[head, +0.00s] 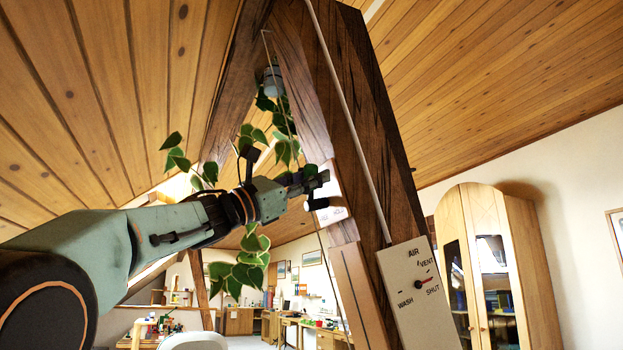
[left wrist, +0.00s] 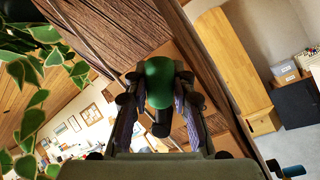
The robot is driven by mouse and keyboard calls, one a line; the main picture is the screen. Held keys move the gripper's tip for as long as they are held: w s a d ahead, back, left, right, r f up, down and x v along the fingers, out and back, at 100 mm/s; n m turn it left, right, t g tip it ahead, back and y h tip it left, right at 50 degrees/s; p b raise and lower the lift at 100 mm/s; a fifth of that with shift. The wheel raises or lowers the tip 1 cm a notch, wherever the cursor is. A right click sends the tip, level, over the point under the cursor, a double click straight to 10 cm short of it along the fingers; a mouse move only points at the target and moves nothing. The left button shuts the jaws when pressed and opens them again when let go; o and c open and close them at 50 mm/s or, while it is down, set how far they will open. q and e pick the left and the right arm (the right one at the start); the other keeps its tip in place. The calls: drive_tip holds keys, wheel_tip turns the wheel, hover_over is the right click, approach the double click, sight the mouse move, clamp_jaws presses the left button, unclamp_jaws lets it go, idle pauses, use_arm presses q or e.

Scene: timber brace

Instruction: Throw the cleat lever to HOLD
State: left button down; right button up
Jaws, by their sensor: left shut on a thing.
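My left gripper (head: 308,181) reaches in from the left to the dark timber brace (head: 372,130). A white cleat plate (head: 334,212) with small, partly hidden lettering is on the brace behind the fingers. A black cylindrical part (head: 317,203) shows just below the fingertips, in front of the plate. In the left wrist view the gripper (left wrist: 157,88) is shut on a rounded green knob (left wrist: 159,78) with a black end (left wrist: 161,123). The knob sits between both fingers. The lever's setting cannot be read, as the gripper covers it. My right gripper is not in view.
A leafy plant hangs from a grey pot (head: 273,82) beside my left arm, its leaves close to the wrist. A panel marked AIR (head: 412,290) with a dial is lower right on the brace. A wooden cabinet (head: 508,265) stands at the far right.

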use_arm(q)
drive_tip(key=c, duration=1.5)
unclamp_jaws()
drive_tip(key=shift+f, duration=0.15)
drive_tip(key=shift+c, duration=0.2)
drive_tip(key=o, duration=0.4)
drive_tip(key=shift+s, duration=0.15)
drive_tip(key=shift+o, duration=0.2)
drive_tip(key=shift+a, duration=0.4)
drive_tip(key=v, duration=1.1)
drive_tip(key=shift+s+f, duration=0.1)
drive_tip(key=shift+s, duration=0.05)
